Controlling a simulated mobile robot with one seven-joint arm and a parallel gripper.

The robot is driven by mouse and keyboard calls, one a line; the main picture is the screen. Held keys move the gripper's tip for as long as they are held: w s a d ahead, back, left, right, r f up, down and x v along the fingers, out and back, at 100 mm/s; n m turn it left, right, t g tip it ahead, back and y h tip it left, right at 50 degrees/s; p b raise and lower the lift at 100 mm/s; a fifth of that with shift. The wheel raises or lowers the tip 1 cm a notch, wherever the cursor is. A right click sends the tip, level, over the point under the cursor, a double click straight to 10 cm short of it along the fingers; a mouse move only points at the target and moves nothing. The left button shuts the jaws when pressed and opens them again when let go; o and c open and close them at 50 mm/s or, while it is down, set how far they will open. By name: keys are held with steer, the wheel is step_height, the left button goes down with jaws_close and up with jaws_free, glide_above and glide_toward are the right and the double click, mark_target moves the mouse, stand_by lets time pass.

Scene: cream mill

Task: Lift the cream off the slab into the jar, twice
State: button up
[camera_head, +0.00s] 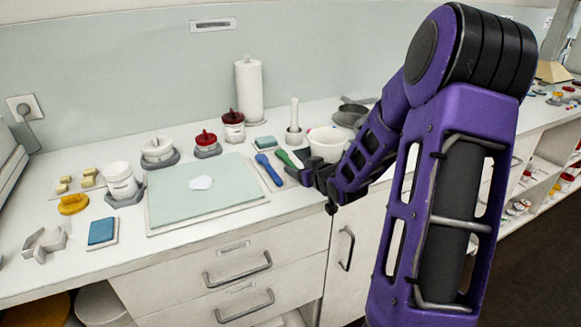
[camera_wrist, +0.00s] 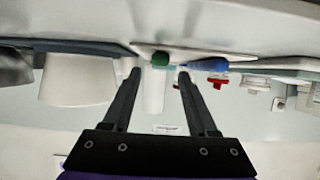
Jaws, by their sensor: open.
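The pale green slab (camera_head: 170,205) lies on a white board on the counter, with a small white patch of cream (camera_head: 200,182) near its middle. A white jar (camera_head: 120,181) stands on a grey base left of the slab; I cannot tell whether it is the task's jar. A blue-handled tool (camera_head: 268,170) and a green-handled tool (camera_head: 286,159) lie right of the slab. My gripper (camera_head: 316,178) is open and empty at the counter's front, just right of these tools. In the wrist view, the green handle end (camera_wrist: 160,58) shows between and beyond the fingertips (camera_wrist: 158,74), the blue one (camera_wrist: 210,64) beside them.
A white bowl (camera_head: 327,142) stands close behind my gripper; a mortar with pestle (camera_head: 294,128) is behind it. Red-knobbed pots (camera_head: 207,142), a paper roll (camera_head: 249,90), a yellow ring (camera_head: 73,204) and a blue sponge (camera_head: 102,231) are around the slab. Drawers are below.

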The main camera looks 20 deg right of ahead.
mark_target(294, 166)
steer(key=shift+x, duration=1.5)
steer(key=shift+d+f, duration=0.1)
jaws_close()
